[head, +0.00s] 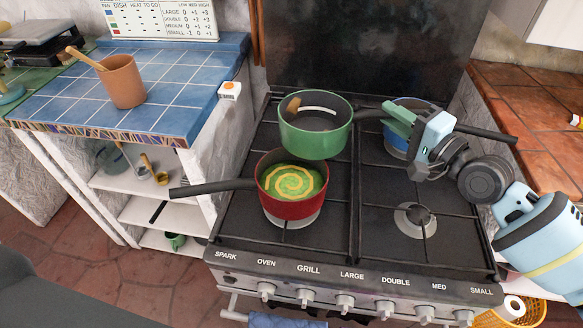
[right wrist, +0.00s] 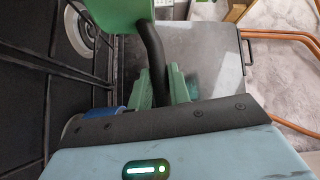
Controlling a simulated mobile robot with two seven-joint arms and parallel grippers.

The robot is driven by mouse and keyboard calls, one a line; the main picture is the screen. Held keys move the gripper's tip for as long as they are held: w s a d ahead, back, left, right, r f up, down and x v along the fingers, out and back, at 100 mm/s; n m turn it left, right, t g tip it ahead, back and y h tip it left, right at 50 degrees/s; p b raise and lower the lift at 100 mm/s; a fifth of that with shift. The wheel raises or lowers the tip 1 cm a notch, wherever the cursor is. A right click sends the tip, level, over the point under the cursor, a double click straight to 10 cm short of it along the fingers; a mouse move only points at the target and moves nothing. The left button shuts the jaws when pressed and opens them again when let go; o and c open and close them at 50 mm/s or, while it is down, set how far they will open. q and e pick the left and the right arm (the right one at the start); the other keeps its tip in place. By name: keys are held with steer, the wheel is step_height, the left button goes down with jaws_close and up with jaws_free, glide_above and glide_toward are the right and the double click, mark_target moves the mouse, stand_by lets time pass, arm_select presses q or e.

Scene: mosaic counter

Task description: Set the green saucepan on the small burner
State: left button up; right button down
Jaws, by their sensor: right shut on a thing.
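The green saucepan (head: 315,138) is over the back left part of the hob and appears raised above it. My right gripper (head: 392,116) is shut on its dark handle, to the right of the pan. In the right wrist view my right gripper (right wrist: 160,85) has the handle between its green fingers, and part of the green saucepan (right wrist: 115,14) shows at the top. Inside the pan are a brown piece and a pale arc that I cannot identify. A bare burner (head: 415,217) is at the front right, above the knob labels MED and SMALL. My left gripper is not in view.
A red saucepan (head: 290,208) with green and yellow swirled contents stands on the front left burner, its handle pointing left. A blue pan (head: 396,142) sits at the back right, partly behind my gripper. A terracotta pot (head: 122,82) stands on the blue tiled counter.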

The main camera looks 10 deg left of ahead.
steer(key=shift+r, duration=0.3)
